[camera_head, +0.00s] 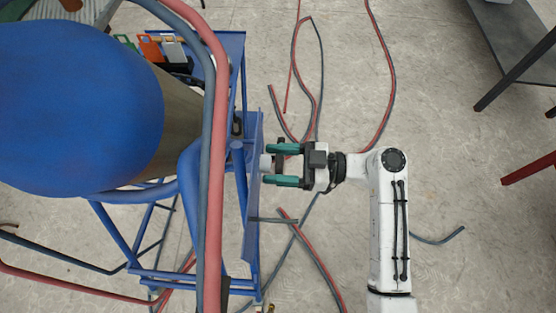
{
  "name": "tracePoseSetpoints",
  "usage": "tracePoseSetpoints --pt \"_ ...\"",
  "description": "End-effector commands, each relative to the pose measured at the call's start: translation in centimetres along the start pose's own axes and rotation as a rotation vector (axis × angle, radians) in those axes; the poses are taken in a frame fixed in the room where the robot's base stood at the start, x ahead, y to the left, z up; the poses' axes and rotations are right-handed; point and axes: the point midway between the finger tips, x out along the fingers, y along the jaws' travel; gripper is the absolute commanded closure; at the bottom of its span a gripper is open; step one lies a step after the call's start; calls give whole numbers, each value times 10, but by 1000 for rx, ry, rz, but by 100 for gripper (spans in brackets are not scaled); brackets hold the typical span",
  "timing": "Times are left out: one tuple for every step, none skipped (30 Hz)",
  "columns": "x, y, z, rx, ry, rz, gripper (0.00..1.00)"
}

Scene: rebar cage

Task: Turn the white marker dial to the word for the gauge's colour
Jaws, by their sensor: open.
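My gripper (267,164) is open, with its two teal fingers pointing left at a blue upright panel (252,205) on the blue frame. A small pale cylinder (265,162), which looks like the white marker dial, stands out from the panel. It lies between my fingertips, with one finger above and one below in the picture. Gaps seem to show between it and the fingers, but I cannot tell if either touches. The panel is seen nearly edge-on, so its words and the dial's marker are hidden. I cannot make out the gauge or its colour.
A large blue-ended tank (75,110) rests in the blue frame at left. Thick red (215,120) and grey hoses run in front of it. Orange and grey cards (151,48) stand behind. Loose cables (392,80) lie on the concrete floor. A dark table (515,40) stands upper right.

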Motion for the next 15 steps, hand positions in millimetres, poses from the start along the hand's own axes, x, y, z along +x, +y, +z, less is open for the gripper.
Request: tracePoseSetpoints --pt "1 0 0 0 0 0 36" --pt "1 0 0 0 0 0 36" --pt "1 0 0 0 0 0 36" --pt "1 0 0 0 0 0 36" --pt "0 0 0 0 0 0 36" --pt "0 0 0 0 0 0 36" --pt "0 0 0 0 0 0 37" --pt "0 0 0 0 0 0 40" --pt "0 0 0 0 0 0 43" --pt "0 0 0 0 0 0 46" --pt "0 0 0 0 0 0 49" --pt "0 0 0 0 0 0 53" --pt "0 0 0 1 0 0 56" --pt "0 0 0 1 -1 0 59" --pt "0 0 0 0 0 0 63"
